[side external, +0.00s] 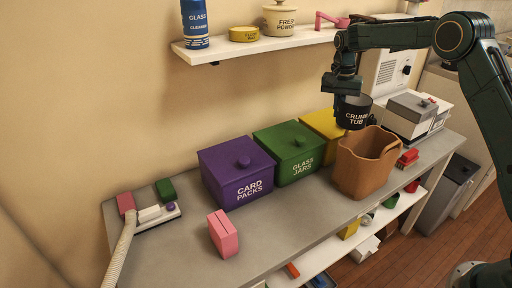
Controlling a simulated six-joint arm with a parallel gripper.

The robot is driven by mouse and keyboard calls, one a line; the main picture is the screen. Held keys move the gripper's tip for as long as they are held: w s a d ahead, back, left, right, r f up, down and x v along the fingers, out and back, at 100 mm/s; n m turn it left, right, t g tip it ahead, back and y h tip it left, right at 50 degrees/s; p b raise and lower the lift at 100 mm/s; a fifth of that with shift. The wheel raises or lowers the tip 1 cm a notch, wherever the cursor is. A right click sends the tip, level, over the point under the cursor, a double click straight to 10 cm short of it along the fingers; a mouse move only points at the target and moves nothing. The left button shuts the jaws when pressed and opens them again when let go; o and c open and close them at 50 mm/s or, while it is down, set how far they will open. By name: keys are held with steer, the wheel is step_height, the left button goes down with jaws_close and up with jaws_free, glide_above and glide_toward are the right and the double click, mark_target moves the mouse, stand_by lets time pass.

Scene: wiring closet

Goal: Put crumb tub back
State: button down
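The crumb tub (353,114) is a black, round tub with white lettering reading "CRUMB TUB". My dark green arm comes in from the right, and my gripper (347,93) points down at the tub's upper edge. The gripper appears shut on the tub, with the tub hanging upright in the air. The fingertips are small and partly hidden. In the picture the tub shows just above the brown bin (365,166) and in front of the yellow box's right side.
A purple box (236,174), a green box (290,152) and a yellow box (321,125) line the wall. A grey-white machine (412,113) stands at the bench's right end. A pink block (222,233) sits near the front. A wall shelf (265,46) hangs above; the bench front middle is clear.

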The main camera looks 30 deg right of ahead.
steer(key=s+a+f+n, duration=0.2)
steer(key=a+n, duration=0.1)
steer(key=a, duration=0.5)
steer(key=s+a+f+n, duration=0.1)
steer(key=a+n, duration=0.3)
steer(key=a, duration=0.3)
steer(key=shift+m, duration=0.3)
step_height(320, 180, down, 16)
steer(key=shift+s+a+r, duration=0.1)
steer(key=shift+s, duration=0.05)
steer(key=shift+f, duration=2.1)
steer(key=shift+f, duration=0.1)
steer(key=c, duration=2.1)
jaws_free()
steer(key=shift+f, duration=0.1)
steer(key=o, duration=0.4)
